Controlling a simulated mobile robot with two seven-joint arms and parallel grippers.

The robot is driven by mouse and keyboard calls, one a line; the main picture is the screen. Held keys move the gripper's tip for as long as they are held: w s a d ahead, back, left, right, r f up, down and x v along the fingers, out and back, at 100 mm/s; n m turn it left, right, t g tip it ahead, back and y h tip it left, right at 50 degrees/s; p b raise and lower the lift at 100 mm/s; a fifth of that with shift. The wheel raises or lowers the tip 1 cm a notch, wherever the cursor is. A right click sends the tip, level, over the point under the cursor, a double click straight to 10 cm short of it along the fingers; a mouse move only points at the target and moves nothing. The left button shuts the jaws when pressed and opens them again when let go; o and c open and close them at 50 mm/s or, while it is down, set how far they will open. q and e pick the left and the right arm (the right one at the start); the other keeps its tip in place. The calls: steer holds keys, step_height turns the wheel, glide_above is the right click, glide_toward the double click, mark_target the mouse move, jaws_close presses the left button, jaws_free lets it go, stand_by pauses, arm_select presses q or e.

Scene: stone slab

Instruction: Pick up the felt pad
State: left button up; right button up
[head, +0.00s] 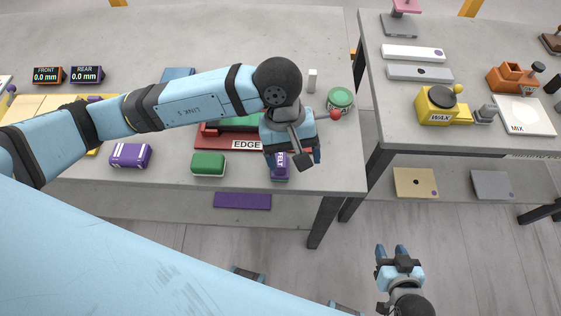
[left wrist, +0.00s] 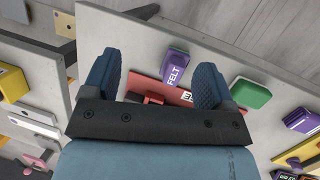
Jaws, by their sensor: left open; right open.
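The felt pad (head: 280,172) is a small purple block marked FELT, near the front edge of the left table. My left gripper (head: 293,157) hangs over it and hides part of it in the head view. In the left wrist view the felt pad (left wrist: 174,68) lies ahead of the spread, empty fingers of the left gripper (left wrist: 156,80), within the gap between them and apart from both. My right gripper (head: 392,252) is open and empty over the floor, in front of the tables.
A red tray marked EDGE (head: 212,142) lies just behind the pad. A green block (head: 209,163) and a purple striped block (head: 130,156) stand to its left. A round green tin (head: 340,98) is at the right back. A second table (head: 400,126) stands right, across a gap.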

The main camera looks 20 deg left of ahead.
mark_target(278, 159)
arm_select(q)
steer(key=w+a+t+y, duration=0.1)
steer(key=w+a, duration=0.1)
steer(key=w+a+m+t+y, duration=0.1)
steer(key=a+y, duration=0.1)
steer(key=shift+w+a+f, duration=0.1)
steer(key=shift+w+a, duration=0.15)
steer(key=shift+w, duration=0.15)
step_height(278, 159, down, 8)
steer(key=shift+r, duration=0.1)
steer(key=shift+d+f+p, duration=0.15)
steer(key=shift+f+p, duration=0.25)
steer(key=shift+f, duration=1)
steer(key=shift+d+f+p, duration=0.1)
steer(key=shift+f+p, duration=0.3)
steer(key=shift+f, duration=0.95)
steer(key=shift+c, duration=0.4)
steer(key=c, duration=1)
steer(key=shift+r, duration=0.1)
steer(key=shift+c, duration=0.2)
